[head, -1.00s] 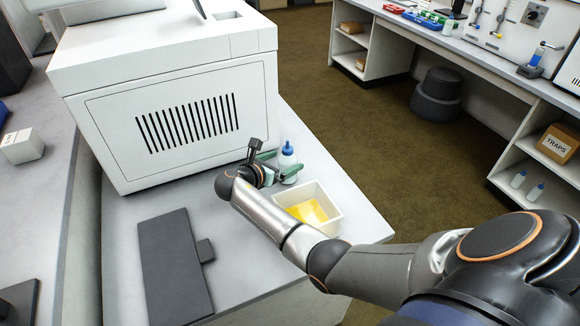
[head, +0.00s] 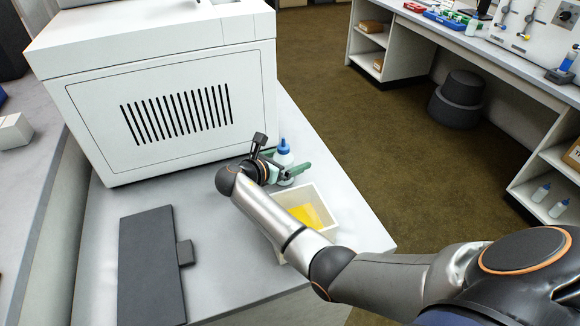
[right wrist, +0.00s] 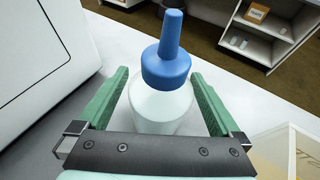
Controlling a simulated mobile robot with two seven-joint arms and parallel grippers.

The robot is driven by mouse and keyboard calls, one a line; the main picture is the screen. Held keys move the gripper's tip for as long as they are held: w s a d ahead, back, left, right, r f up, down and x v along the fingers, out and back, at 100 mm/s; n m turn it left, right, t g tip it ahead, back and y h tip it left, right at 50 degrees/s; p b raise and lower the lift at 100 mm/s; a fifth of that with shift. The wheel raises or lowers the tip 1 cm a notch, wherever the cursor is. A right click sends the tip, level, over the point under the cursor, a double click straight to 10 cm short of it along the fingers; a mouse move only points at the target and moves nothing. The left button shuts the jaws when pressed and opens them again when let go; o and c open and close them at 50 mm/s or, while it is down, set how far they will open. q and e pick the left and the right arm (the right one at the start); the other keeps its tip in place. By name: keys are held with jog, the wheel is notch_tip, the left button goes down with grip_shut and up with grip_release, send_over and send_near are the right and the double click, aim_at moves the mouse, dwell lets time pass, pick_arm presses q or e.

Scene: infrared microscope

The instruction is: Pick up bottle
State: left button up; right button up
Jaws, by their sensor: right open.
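The bottle (head: 284,156) is white with a blue cap and nozzle. It stands upright on the grey table beside the white machine. My right gripper (head: 287,168) is at the bottle with its green fingers on either side of it. In the right wrist view the bottle (right wrist: 163,100) stands between the two open fingers, with a small gap showing on each side. The bottle's lower part is hidden by the gripper's body. My left gripper is not in view.
A cream bin (head: 328,208) with yellow contents stands just in front of the bottle. The large white machine (head: 180,110) is close on the left. A dark flat panel (head: 150,265) lies at the front left. The table's right edge is near.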

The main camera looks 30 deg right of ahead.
jog(key=shift+d+f, duration=0.1)
jog(key=shift+d, duration=0.15)
jog(key=shift+c, duration=0.4)
grip_shut()
dwell(0.4)
